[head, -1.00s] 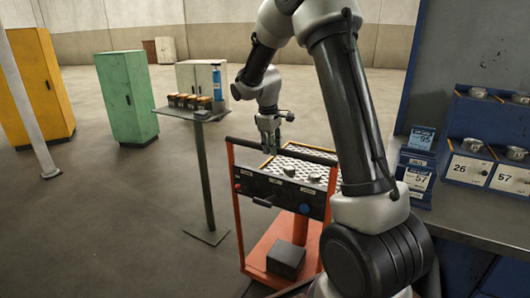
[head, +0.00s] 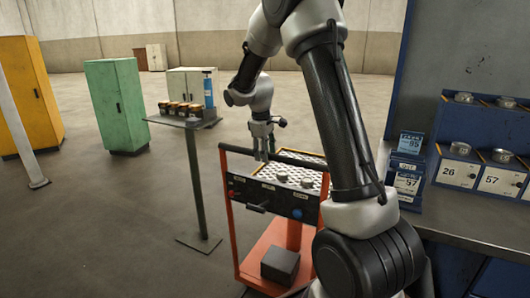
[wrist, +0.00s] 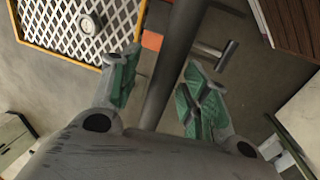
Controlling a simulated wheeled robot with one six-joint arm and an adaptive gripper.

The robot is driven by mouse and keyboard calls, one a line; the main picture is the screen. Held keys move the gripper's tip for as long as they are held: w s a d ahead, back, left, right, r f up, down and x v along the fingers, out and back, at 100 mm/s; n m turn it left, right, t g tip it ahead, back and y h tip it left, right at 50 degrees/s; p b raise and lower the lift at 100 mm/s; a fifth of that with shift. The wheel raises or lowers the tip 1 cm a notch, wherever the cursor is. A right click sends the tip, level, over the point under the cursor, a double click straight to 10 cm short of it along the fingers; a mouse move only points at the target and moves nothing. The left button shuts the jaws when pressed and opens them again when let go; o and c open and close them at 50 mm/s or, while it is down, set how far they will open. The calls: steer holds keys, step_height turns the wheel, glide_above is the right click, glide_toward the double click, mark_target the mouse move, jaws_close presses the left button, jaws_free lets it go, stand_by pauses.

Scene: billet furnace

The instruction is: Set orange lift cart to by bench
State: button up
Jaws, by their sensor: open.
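The orange lift cart (head: 232,215) stands left of my arm, with a dark control panel (head: 250,192), a perforated top and a low orange deck. A dark handle bar (head: 303,159) runs across its top. My gripper (head: 262,156) is at this bar, pointing down. In the wrist view the bar (wrist: 178,65) passes between the two open, green-padded fingers of my gripper (wrist: 160,80), with gaps showing on both sides. The cart's perforated top (wrist: 62,25) also shows there. The blue bench (head: 440,222) with a grey top is to the right; my arm hides part of the cart's right side.
A small stand (head: 203,195) with jars and a blue bottle is close left of the cart. Green (head: 117,105) and yellow (head: 30,90) cabinets stand farther left. A grey block (head: 280,264) lies on the cart's deck. Open floor lies behind and left.

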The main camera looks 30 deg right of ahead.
step_height(320, 180, up, 12)
steer(key=s+a, duration=0.1)
steer(key=a, duration=0.1)
steer(key=shift+s, duration=0.2)
steer(key=shift+f, duration=0.15)
steer(key=s+a+r+m+t+y, duration=0.1)
steer(key=s+m, duration=0.2)
steer(key=s, duration=1.4)
steer(key=s+a+r+m+t, duration=0.1)
steer(key=s+m, duration=0.3)
steer(key=s, duration=1.3)
steer(key=shift+a+r+t+y, duration=0.3)
steer(key=shift+t+y, duration=0.1)
steer(key=shift+t, duration=0.2)
